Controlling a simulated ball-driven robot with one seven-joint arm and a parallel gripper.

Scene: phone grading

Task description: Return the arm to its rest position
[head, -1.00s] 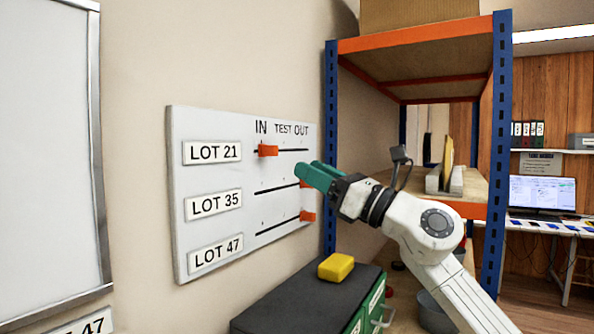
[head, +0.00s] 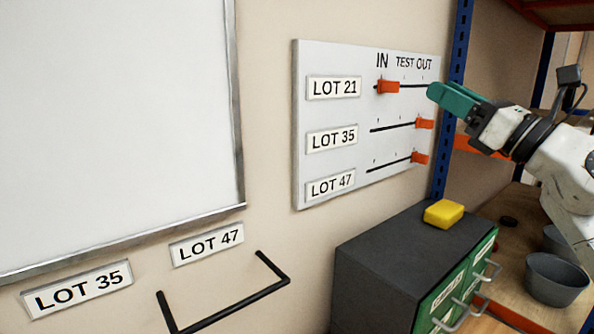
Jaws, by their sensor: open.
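My gripper (head: 446,97) has teal fingers and sits in front of the right edge of the white lot board (head: 303,130), at the upper right of the head view. It appears empty. The board has three slots with orange sliders. The LOT 21 slider (head: 388,87) is near the IN end. The LOT 35 slider (head: 424,124) and the LOT 47 slider (head: 420,158) are at the OUT end. The gripper is apart from the LOT 35 and LOT 47 sliders in the picture. The gap between the fingers is hard to see.
A dark cabinet (head: 390,250) with green drawers stands below the board, with a yellow sponge (head: 444,213) on top. A blue and orange shelf (head: 455,70) stands at right, with a grey bowl (head: 556,279). A whiteboard (head: 110,110) and a black rail (head: 235,304) are on the left wall.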

